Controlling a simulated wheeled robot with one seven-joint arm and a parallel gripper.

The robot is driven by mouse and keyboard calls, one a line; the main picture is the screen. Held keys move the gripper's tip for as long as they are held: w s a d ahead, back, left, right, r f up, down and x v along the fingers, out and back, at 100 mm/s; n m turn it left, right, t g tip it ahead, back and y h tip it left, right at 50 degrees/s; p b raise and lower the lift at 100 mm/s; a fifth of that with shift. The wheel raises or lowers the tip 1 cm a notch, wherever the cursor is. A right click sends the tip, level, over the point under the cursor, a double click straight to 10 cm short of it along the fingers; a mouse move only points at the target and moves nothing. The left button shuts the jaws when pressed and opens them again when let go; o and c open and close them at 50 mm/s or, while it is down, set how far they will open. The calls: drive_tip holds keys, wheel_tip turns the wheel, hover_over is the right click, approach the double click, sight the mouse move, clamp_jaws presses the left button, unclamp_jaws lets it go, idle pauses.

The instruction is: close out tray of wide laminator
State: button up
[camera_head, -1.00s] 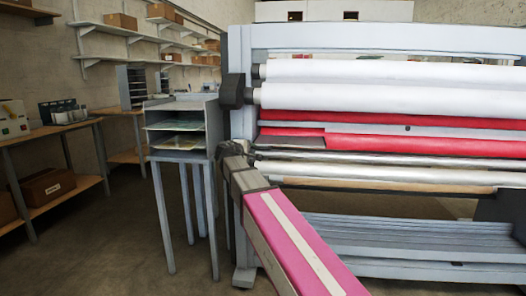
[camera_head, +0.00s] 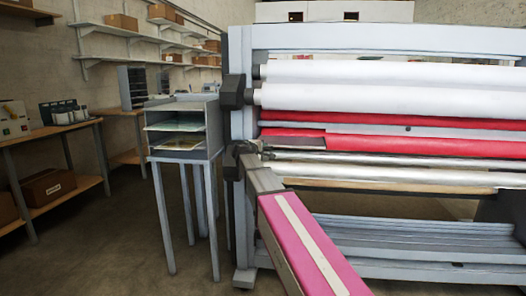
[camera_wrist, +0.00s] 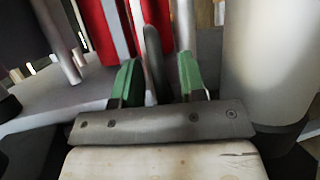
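The wide laminator (camera_head: 240,60) is a large grey frame with white and red rolls across it. A grey ribbed panel (camera_head: 415,228) low between its legs may be the out tray, but I cannot tell for sure. My arm reaches to the laminator's left upright in the head view, where my gripper is too small and dark to make out. In the wrist view my gripper (camera_wrist: 160,66) has two green fingers spread apart. A dark curved bar, like a lever or handle, shows between them, with gaps at its sides. I cannot tell whether either finger touches it.
A grey paper rack (camera_head: 181,143) on tall legs stands close left of the laminator. A wooden workbench (camera_head: 60,128) and wall shelves (camera_head: 125,30) are farther left. The floor (camera_head: 110,250) between bench and rack is clear. A pale roller (camera_wrist: 275,60) stands close right of my fingers.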

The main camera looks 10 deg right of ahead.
clamp_jaws()
drive_tip(key=w, duration=0.2)
drive_tip(key=w+d, duration=0.1)
drive_tip(key=w, duration=0.1)
drive_tip(key=w+d, duration=0.1)
drive_tip(key=w, duration=0.2)
drive_tip(key=shift+d, duration=0.1)
unclamp_jaws()
drive_tip(key=v, duration=0.9)
drive_tip(key=shift+s, duration=0.2)
drive_tip(key=shift+v, duration=0.75)
